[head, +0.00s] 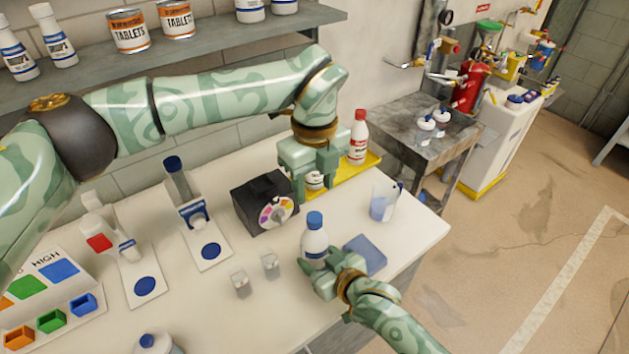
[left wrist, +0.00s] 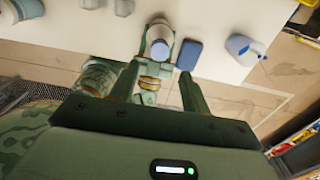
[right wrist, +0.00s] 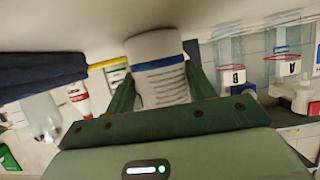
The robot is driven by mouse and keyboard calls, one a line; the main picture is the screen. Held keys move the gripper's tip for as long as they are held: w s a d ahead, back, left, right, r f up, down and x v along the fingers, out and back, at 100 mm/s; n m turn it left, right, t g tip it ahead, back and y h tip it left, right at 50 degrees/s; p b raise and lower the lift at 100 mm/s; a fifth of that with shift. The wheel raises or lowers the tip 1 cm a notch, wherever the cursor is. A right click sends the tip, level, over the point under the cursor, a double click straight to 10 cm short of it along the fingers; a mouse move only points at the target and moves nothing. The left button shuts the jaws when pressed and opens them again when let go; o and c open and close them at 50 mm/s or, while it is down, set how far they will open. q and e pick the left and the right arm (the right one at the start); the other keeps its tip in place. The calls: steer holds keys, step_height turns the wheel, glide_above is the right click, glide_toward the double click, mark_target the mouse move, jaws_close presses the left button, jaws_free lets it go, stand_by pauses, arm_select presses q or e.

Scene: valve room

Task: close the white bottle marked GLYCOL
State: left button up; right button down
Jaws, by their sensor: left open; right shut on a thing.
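A white bottle (head: 314,245) stands upright at the front right of the bench, with a blue cap (head: 315,220) at its top. I cannot tell whether the cap is screwed down. My right gripper (head: 320,272) is shut on the bottle's lower body. In the right wrist view the white bottle (right wrist: 160,68) fills the jaws, showing a blue band and small print; no name is legible. My left gripper (head: 312,188) is open, above and behind the bottle, apart from it. In the left wrist view the bottle (left wrist: 160,32) lies beyond the fingers.
A blue pad (head: 365,254) and a clear jug (head: 384,201) are right of the bottle. A black box with a colour dial (head: 265,202) stands left of my left gripper. Two small clear cups (head: 270,265) are left of the bottle. A red-labelled bottle (head: 358,138) stands on a yellow tray behind.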

mark_target(314, 216)
arm_select(q)
steer(key=shift+f, duration=4)
steer(key=c, duration=1)
steer(key=m, duration=1)
steer(key=shift+m, duration=0.4)
steer(key=m, duration=0.7)
steer(key=o, duration=1.1)
steer(key=shift+o, duration=0.2)
